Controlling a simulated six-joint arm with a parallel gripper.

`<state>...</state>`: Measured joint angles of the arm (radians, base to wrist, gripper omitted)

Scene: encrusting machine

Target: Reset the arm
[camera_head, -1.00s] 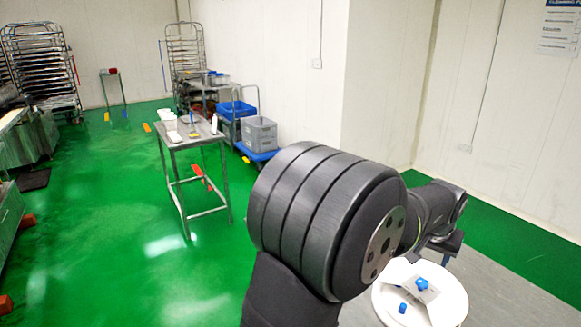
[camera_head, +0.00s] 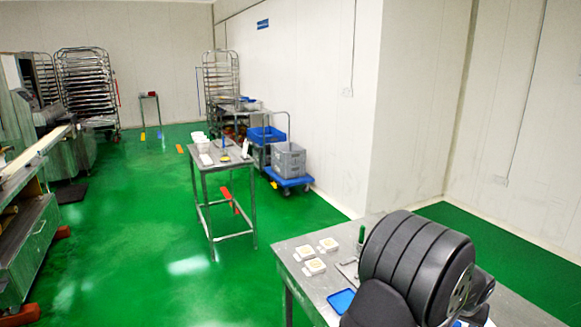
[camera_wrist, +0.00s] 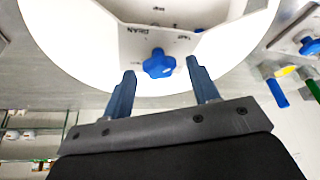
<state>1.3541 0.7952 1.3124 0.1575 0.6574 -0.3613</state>
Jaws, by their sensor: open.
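Beyond the fingertips is a blue star-shaped knob (camera_wrist: 159,64) on a white panel with small dark lettering. I cannot tell whether the fingers touch it. The panel sits against a large round white part (camera_wrist: 75,55). In the head view my arm's thick dark joint fills the lower right, and my gripper is hidden behind it or out of frame.
A steel table (camera_head: 292,250) stands under my arm, with small white trays (camera_head: 315,266) and a blue tray (camera_head: 341,301). A smaller steel table (camera_head: 222,165) stands further back. Crates on a blue trolley (camera_head: 287,183) stand by the wall. Green floor (camera_head: 130,240) at left is open.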

